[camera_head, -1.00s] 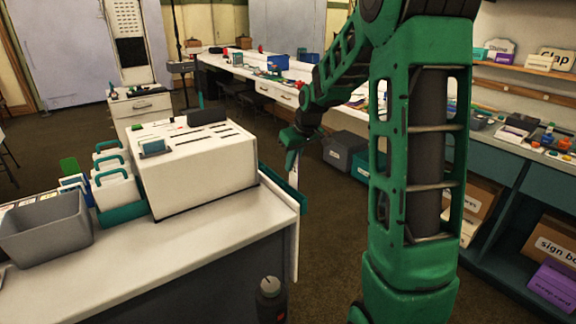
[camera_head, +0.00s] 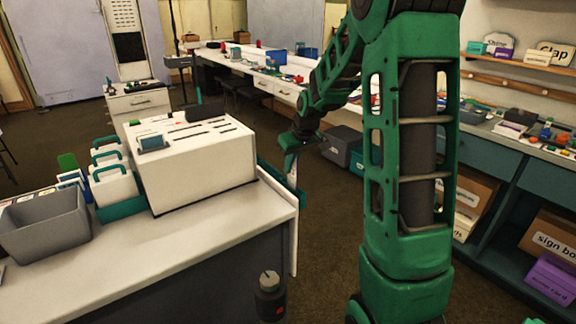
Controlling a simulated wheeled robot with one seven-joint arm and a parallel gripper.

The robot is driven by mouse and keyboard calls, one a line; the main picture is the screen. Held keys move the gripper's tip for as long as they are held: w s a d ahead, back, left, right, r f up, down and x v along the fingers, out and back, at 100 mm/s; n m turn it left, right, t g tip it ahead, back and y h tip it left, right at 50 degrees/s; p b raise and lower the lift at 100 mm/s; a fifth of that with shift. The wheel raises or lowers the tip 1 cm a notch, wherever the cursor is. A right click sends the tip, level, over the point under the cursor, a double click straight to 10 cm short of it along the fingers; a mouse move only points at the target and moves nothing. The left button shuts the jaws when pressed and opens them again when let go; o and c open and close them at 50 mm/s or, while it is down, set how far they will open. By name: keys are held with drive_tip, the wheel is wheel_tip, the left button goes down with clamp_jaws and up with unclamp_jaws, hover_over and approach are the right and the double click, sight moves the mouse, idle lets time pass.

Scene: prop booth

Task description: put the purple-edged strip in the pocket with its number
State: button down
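My gripper (camera_head: 295,141) hangs beyond the right end of the white counter (camera_head: 190,240). It is small, dark and seen from behind. A narrow pale piece (camera_head: 291,164) shows just below it, in front of a teal panel (camera_head: 267,173) at the counter's end. I cannot tell whether the fingers hold this piece, and no purple edge or number can be made out on it. I cannot make out a numbered pocket. A white box (camera_head: 195,168) with dark slots in its top stands on the counter, left of my gripper.
A grey bin (camera_head: 45,228) and white cases with teal handles (camera_head: 110,178) stand left of the box. Shelves with cartons (camera_head: 556,236) and a purple box (camera_head: 551,279) are at right. A long white bench (camera_head: 255,72) runs behind. Brown floor lies open between.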

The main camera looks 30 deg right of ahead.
sight(288, 180)
drive_tip(key=shift+f, duration=1.75)
drive_tip(key=c, duration=1.9)
unclamp_jaws()
drive_tip(key=shift+c, duration=0.2)
drive_tip(key=shift+r, duration=0.1)
drive_tip(key=v, duration=1)
drive_tip(key=shift+r, duration=0.25)
drive_tip(key=shift+s, duration=0.1)
drive_tip(key=s+a+f+m+g, duration=0.1)
drive_tip(key=s+a+m+g, duration=0.1)
drive_tip(key=s, duration=1.4)
drive_tip(key=s+a+f+m+g, duration=0.1)
drive_tip(key=s+a+m, duration=0.3)
drive_tip(key=s, duration=1.3)
drive_tip(key=shift+s+m+g, duration=0.3)
drive_tip(key=shift+m+g, duration=0.1)
drive_tip(key=shift+g, duration=0.4)
